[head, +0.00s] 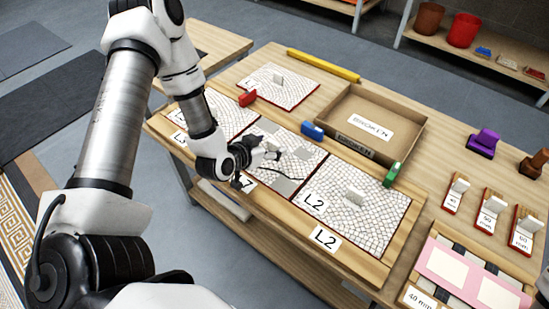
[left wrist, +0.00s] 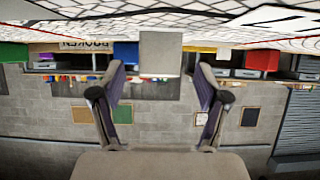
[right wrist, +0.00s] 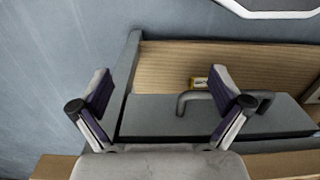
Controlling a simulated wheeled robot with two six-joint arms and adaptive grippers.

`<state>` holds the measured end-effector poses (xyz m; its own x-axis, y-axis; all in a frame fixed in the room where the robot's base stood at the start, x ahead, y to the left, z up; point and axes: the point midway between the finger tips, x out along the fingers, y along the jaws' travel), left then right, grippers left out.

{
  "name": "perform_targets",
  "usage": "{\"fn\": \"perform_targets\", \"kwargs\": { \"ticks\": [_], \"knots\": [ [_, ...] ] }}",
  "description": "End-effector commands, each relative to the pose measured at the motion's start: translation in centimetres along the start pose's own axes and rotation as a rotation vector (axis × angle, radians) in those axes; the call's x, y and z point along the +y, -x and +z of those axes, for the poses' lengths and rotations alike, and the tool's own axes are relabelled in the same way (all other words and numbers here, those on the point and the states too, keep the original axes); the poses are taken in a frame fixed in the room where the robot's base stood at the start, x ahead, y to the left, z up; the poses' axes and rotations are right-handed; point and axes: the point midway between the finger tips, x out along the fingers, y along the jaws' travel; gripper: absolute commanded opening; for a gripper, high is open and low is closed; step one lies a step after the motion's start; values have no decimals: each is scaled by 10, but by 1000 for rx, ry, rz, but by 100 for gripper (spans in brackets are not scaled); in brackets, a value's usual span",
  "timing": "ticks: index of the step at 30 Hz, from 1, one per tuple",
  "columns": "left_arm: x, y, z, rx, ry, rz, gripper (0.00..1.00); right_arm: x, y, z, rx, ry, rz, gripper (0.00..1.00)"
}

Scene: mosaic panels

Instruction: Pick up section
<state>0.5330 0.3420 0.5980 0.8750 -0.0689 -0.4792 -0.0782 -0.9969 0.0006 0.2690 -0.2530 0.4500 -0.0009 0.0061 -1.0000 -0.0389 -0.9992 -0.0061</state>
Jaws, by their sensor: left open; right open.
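Mosaic sections lie on the wooden bench: a middle one with grey patches (head: 290,165), a right one marked L2 (head: 372,208), a left one (head: 222,112) and a back one (head: 280,88). Upright handle blocks show on the back and right sections. My left gripper (head: 268,150) is open, low over the middle section. In the left wrist view, a grey block (left wrist: 160,55) stands between the open fingertips (left wrist: 160,82); contact cannot be told. My right gripper (right wrist: 165,90) is open and empty, outside the head view.
A cardboard box (head: 372,122) stands behind the sections. Red (head: 247,98), blue (head: 312,131) and green (head: 392,174) blocks stand at section edges. A yellow bar (head: 322,65) lies at the back. A grey lidded case (right wrist: 205,120) sits below my right gripper.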

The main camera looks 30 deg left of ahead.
Motion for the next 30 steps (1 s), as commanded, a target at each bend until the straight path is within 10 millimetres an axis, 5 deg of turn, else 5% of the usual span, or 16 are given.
{"fn": "perform_targets", "kwargs": {
  "ticks": [9, 15, 30],
  "knots": [
    [0, -11, 0, -1, 1, 0, 71, 0, -3, 0, 0, 0, 0, 100],
    [0, -11, 0, -1, 1, 0, 1, 0, -3, 0, 0, 0, 0, 100],
    [0, -5, -12, 3, 1, 0, 0, 0, 3, 0, 0, 0, 0, 100]
  ]
}}
